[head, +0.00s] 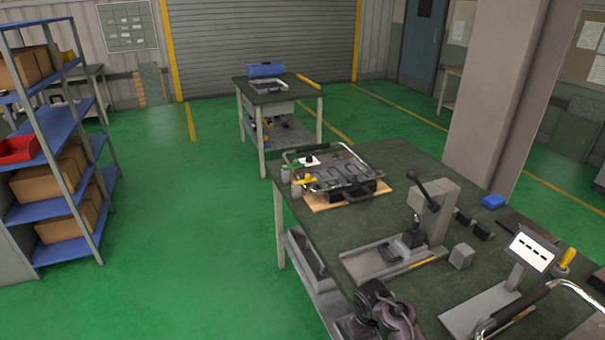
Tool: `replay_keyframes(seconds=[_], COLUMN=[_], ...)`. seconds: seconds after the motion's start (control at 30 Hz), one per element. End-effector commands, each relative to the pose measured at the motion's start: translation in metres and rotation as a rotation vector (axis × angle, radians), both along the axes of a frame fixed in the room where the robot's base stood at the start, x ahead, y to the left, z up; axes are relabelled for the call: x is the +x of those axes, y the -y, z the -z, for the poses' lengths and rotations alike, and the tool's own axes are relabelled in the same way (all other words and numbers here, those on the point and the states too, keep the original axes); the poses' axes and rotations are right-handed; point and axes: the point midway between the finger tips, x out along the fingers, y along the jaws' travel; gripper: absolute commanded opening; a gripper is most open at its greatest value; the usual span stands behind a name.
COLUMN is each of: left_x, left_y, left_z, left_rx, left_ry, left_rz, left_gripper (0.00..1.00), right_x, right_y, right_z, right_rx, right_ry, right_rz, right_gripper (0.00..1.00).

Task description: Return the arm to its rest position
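A grey lever press (432,212) stands on the dark green workbench (395,160). Its black lever (424,196) slants up to the left and ends in a knob. A metal tray-like frame with black handles (340,172) rests on a wooden board (322,203) at the bench's far left.
A blue shelf rack with cardboard boxes (67,225) stands at left. A second bench (277,97) stands behind. A concrete pillar (497,100) rises beside the workbench. A white display (530,252) and a chrome handle (575,290) are at right. The green floor at left is clear.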

Motion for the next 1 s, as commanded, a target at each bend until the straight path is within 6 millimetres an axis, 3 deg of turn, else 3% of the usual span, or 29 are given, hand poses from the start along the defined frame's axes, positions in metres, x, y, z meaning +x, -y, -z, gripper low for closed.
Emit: replay_keyframes(seconds=[0.23, 0.37, 0.57, 0.7, 0.8, 0.9, 1.0], left_x=[-0.006, -0.012, -0.011, -0.011, -0.011, -0.01, -0.01], left_y=[0.0, 0.0, 0.0, 0.0, 0.0, 0.0, 0.0], left_z=[0.01, 0.018, 0.03, 0.038, 0.044, 0.047, 0.05], left_rx=[0.0, 0.0, 0.0, 0.0, 0.0, 0.0, 0.0], left_ry=[-0.007, -0.016, -0.015, -0.015, -0.015, -0.014, -0.013], left_rz=[0.0, 0.0, 0.0, 0.0, 0.0, 0.0, 0.0], left_gripper=[0.99, 0.99, 0.99, 0.99, 0.99, 0.99, 0.99], right_x=[-0.043, -0.086, -0.185, -0.272, -0.333, -0.383, -0.416], right_y=[-0.001, 0.001, 0.013, 0.029, 0.041, 0.052, 0.06], right_z=[0.087, 0.152, 0.257, 0.318, 0.347, 0.365, 0.374], right_rx=[0.067, 0.108, 0.148, 0.15, 0.138, 0.124, 0.113], right_ry=[-0.02, -0.026, -0.022, -0.006, 0.009, 0.024, 0.037], right_rz=[0.028, 0.057, 0.11, 0.141, 0.154, 0.156, 0.154], right_gripper=[0.36, 0.36, 0.36, 0.36, 0.36, 0.36, 0.36])
